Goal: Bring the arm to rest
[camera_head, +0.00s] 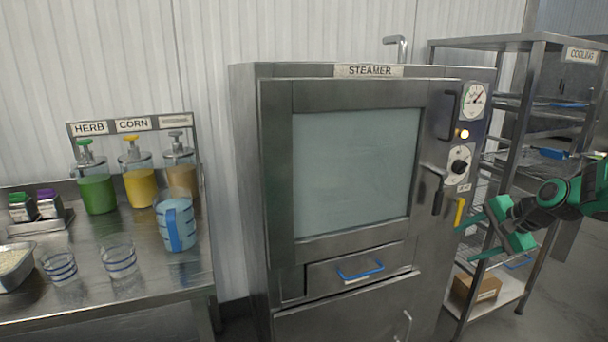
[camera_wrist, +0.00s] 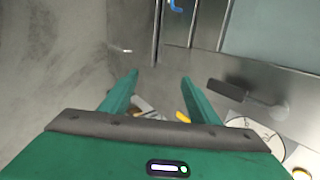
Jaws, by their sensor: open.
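My gripper (camera_head: 482,236) is green and dark grey. It reaches in from the right edge in the head view, in front of the steamer's right side. Its two fingers are spread apart with nothing between them. In the wrist view the open fingers (camera_wrist: 157,92) point toward the steamer front, and a black handle (camera_wrist: 240,92) shows to their right. The steamer (camera_head: 270,180) is a large steel cabinet with its glass door shut. A yellow lever (camera_head: 459,212) sits just left of my fingertips in the head view. I cannot tell whether they touch.
A steel table (camera_head: 150,290) at left bears pump dispensers (camera_head: 139,187), a blue measuring jug (camera_head: 177,225), two striped glasses (camera_head: 119,260) and a rice tray (camera_head: 12,268). A cooling rack (camera_head: 490,44) stands right of the steamer, behind my arm, with a cardboard box (camera_head: 474,289) low down.

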